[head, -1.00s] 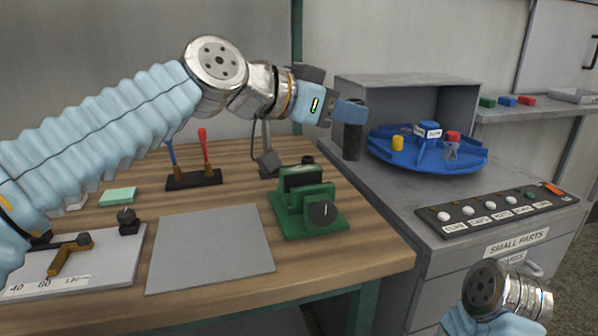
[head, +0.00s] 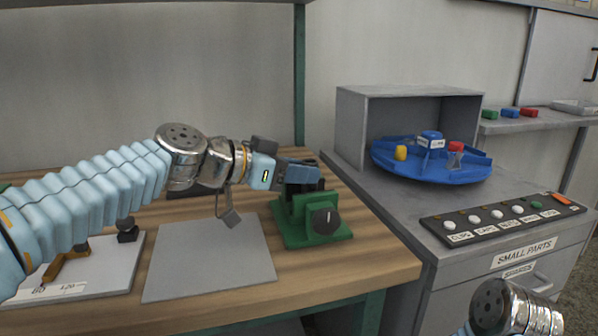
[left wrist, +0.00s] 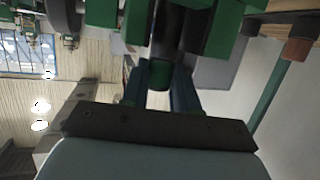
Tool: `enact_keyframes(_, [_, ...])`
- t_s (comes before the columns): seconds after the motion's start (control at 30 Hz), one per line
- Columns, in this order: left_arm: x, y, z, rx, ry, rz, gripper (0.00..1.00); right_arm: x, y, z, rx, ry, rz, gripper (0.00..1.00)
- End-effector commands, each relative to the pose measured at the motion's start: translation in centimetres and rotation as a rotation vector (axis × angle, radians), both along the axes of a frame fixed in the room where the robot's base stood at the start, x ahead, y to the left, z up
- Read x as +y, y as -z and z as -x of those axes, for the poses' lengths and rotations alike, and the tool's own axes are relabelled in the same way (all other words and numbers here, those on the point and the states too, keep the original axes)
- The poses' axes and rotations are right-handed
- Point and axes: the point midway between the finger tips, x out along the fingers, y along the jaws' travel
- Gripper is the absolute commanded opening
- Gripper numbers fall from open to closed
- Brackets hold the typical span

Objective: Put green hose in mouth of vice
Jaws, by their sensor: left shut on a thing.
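The green vice (head: 315,222) stands on the bench near its right end, its dark knob facing me. My left gripper (head: 306,176) is right above the vice's jaws, reaching in from the left. In the left wrist view, my blue fingers (left wrist: 162,90) are shut on a dark cylinder with a green end, which I take as the green hose (left wrist: 160,75). The hose runs toward the gap between the green vice parts (left wrist: 226,22). I cannot tell how deep it sits there. In the head view, the fingers mostly hide it. My right gripper is out of view.
A grey mat (head: 210,258) lies left of the vice. A grey cabinet (head: 375,210) stands close on the right, with a blue round tray (head: 430,174) and a button panel (head: 500,222) on top. A white measuring board (head: 105,270) lies at the bench's left.

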Motion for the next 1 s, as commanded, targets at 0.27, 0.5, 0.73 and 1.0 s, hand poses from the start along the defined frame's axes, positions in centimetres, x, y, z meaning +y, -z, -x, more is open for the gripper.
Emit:
enact_keyframes(0.27, [0.0, 0.3, 0.0, -0.001, -0.001, 0.001, 0.0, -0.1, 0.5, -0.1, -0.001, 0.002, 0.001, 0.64])
enact_keyframes(0.5, [0.0, 0.2, 0.0, 0.001, 0.0, 0.001, 0.54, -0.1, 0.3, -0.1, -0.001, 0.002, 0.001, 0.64])
enact_keyframes(0.73, [0.0, 0.1, 0.0, 0.0, 0.0, 0.0, 0.54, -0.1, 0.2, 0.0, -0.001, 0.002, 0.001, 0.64])
enact_keyframes(1.0, [2.9, -1.2, 1.8, -0.004, -0.004, 0.002, 0.54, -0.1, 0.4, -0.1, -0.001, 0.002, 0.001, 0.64])
